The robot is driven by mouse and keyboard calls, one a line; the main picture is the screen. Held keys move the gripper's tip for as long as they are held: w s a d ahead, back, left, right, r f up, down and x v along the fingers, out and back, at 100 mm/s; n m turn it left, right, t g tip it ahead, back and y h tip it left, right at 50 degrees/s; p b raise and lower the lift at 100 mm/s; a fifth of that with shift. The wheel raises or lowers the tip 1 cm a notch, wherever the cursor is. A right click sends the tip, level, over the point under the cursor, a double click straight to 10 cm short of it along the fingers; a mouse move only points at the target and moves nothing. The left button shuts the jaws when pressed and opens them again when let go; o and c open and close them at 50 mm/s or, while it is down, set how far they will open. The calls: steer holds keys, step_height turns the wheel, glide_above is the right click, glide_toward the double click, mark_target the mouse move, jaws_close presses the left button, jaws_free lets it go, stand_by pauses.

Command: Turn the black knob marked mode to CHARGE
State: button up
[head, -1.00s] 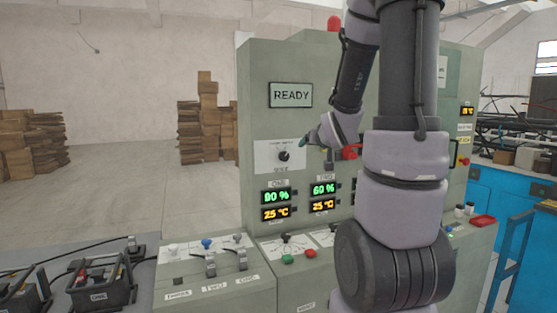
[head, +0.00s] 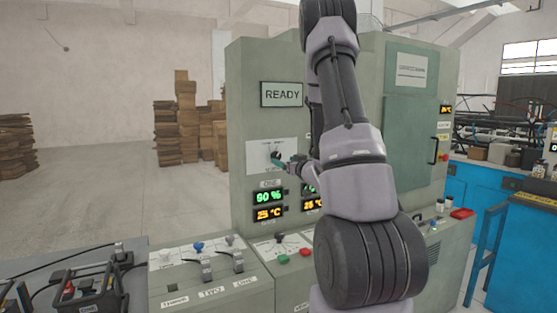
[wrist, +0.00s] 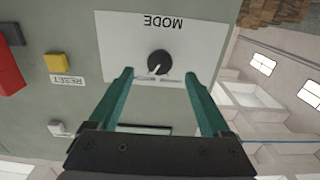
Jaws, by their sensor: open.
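The black mode knob (wrist: 158,63) sits on a white plate (wrist: 125,40) lettered MODE, upside down in the wrist view. Its white pointer line slants toward the picture's lower left; the small position labels there are too small to read. My gripper (wrist: 158,74) is open, with one teal finger on either side of the knob's near side and gaps to it; I cannot tell contact in depth. In the head view my gripper (head: 277,158) is at the plate (head: 284,146) and largely covers the knob.
A yellow RESET button (wrist: 56,62) and a red part (wrist: 10,75) stick out from the panel in the wrist view. A READY display (head: 282,94) is above the plate. Levers (head: 200,265) and a green button (head: 283,260) are on the lower desk.

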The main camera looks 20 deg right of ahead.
mark_target(277, 157)
steer(key=w, duration=0.5)
steer(key=shift+w+a, duration=0.1)
jaws_close()
